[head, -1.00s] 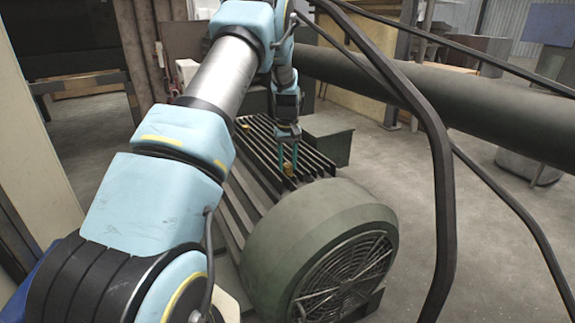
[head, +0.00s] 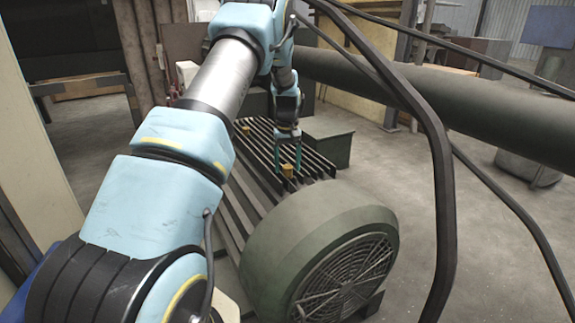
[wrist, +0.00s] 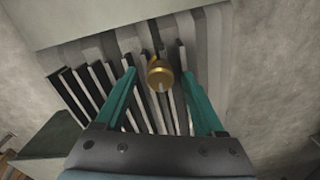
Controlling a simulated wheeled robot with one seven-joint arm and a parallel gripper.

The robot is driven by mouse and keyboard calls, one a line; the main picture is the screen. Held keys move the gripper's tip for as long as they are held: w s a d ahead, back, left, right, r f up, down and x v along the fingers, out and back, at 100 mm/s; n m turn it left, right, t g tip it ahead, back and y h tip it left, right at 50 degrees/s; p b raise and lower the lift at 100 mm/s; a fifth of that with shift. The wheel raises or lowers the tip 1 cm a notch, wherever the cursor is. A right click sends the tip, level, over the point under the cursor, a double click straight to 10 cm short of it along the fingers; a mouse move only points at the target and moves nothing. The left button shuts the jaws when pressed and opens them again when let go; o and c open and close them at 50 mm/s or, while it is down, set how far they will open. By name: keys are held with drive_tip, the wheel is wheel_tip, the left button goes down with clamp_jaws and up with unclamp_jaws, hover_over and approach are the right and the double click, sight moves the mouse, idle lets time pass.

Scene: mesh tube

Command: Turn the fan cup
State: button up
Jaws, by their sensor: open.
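A small brass-yellow cup (head: 287,170) stands among the fins near the fan end of the green motor (head: 305,235). In the wrist view the same cup (wrist: 159,74) shows as a round brass cap with a pale slot or mark on it. My gripper (head: 288,158) points down over it, with its two teal fingers apart. The fingers lie to either side of the cup in the wrist view, with gaps showing between them and it. Whether the fingertips reach down to the cup's height is hard to tell.
A second small yellow cup (head: 245,129) sits at the far end of the fins. The dark fins (head: 230,210) run close beneath my fingers. A thick dark pipe (head: 450,105) and bent black bars (head: 443,190) cross the right side. Open floor (head: 500,240) lies beyond.

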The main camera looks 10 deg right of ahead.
sight(287, 166)
drive_tip(key=shift+r, duration=0.1)
wheel_tip(287, 166, up, 11)
drive_tip(key=b, duration=0.3)
